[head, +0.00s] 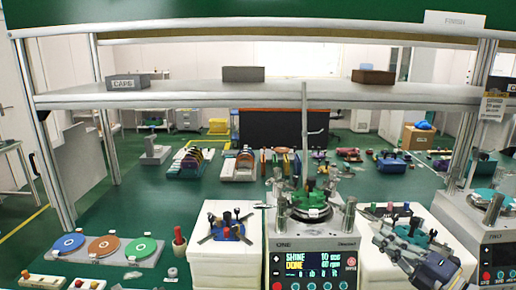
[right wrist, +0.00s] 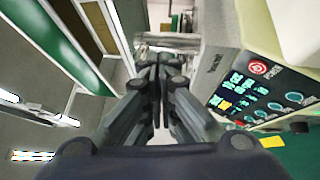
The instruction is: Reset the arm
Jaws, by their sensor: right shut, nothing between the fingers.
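My right gripper (head: 384,238) is at the right in the head view, beside the middle lapping machine (head: 313,232) and in front of a white block. Its fingers point toward the left. In the right wrist view the two dark fingers of the right gripper (right wrist: 159,72) are together at their tips with nothing between them. A machine's front panel (right wrist: 262,92) with a lit display stands to the right of the fingers there. My left gripper is in neither view.
A second machine (head: 493,262) stands at the right edge. A white block (head: 216,265) with a blue-and-red fixture stands left of the middle machine. A tray with coloured discs (head: 104,246) lies at the left. A grey shelf (head: 190,97) spans above.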

